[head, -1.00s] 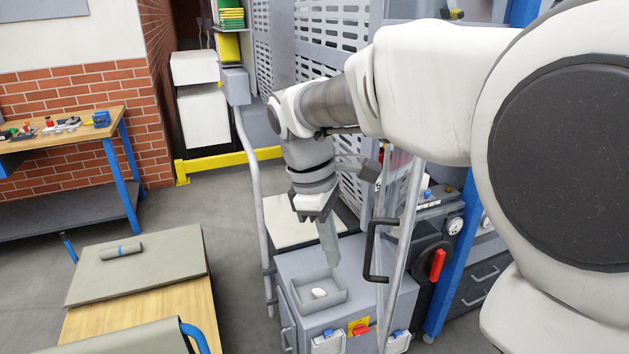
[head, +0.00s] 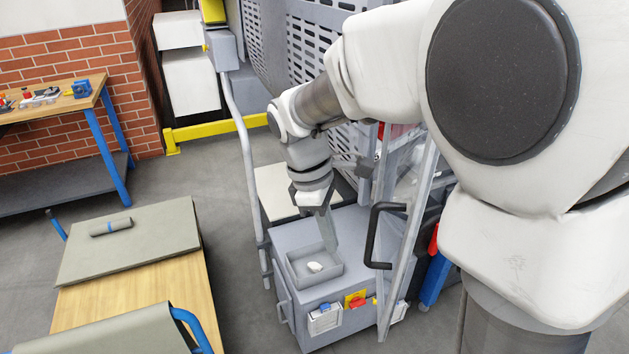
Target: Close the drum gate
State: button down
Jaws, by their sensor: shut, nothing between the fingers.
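The drum gate (head: 417,226) is a clear panel in a light grey metal frame, right of centre in the head view. It stands swung out toward me, seen nearly edge-on. A black D-shaped handle (head: 374,236) sits on its left side. My gripper (head: 330,244) points down, shut and empty, left of the handle and apart from it in the picture. It shows above the back of a shallow tray on a grey cabinet. The fingertips are small, and their exact height over the tray is unclear. My arm hides part of the gate's upper hinge area.
The grey cabinet (head: 283,240) with a white object (head: 315,267) in its tray stands below my gripper. A slotted metal guard (head: 312,45) rises behind. A bent grey rail (head: 245,160) stands left. A wooden table (head: 130,310) is front left, with open floor between.

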jog(key=shift+s+d+f, duration=0.3)
jog(key=shift+d+f, duration=0.1)
jog(key=shift+d, duration=0.35)
jog(key=shift+s+d+f, duration=0.25)
jog(key=shift+d+f, duration=0.2)
jog(key=shift+d, duration=0.25)
jog(key=shift+s+d+f, duration=0.3)
jog(key=shift+d+f, duration=0.1)
jog(key=shift+d, duration=0.35)
jog(key=shift+d, duration=0.15)
